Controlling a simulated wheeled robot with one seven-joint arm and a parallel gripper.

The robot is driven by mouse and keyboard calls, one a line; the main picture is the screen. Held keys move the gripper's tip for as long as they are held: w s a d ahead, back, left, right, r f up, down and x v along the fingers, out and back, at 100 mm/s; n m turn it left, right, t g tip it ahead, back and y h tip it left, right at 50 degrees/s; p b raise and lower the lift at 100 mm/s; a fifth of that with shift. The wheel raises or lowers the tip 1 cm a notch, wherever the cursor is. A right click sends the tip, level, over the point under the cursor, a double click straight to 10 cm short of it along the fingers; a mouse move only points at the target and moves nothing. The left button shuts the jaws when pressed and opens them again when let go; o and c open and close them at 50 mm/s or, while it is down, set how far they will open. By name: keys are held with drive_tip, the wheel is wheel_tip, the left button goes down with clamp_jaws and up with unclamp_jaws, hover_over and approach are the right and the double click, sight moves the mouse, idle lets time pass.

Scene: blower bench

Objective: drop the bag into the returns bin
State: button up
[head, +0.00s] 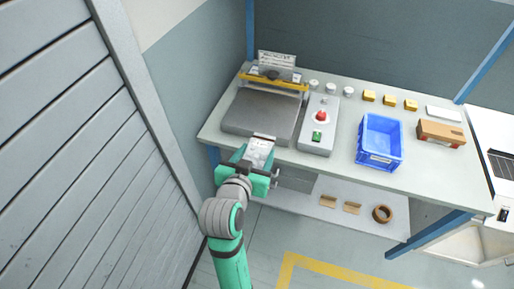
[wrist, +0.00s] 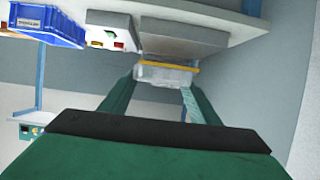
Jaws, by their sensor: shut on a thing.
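My gripper (head: 261,162) is shut on a small whitish, translucent bag (head: 259,152), held in front of the bench's front edge by the grey machine plate. The bin (wrist: 45,24) also shows at the upper left of the wrist view, with a white label too small to read. The bin's inside looks empty.
A cardboard box (head: 441,134) is right of the bin. A brown tape roll (head: 382,213) lies on the lower shelf. A shutter wall is left.

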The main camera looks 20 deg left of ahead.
drive_tip(key=d+f, duration=0.4)
drive_tip(key=f, duration=0.8)
drive_tip(key=d+f, duration=0.4)
drive_tip(key=f, duration=0.9)
drive_tip(key=d+f, duration=0.4)
drive_tip(key=f, duration=0.8)
drive_tip(key=shift+s+d+f, duration=0.15)
drive_tip(key=shift+s+d, duration=0.05)
drive_tip(key=shift+d, duration=0.15)
drive_tip(key=shift+a, duration=0.1)
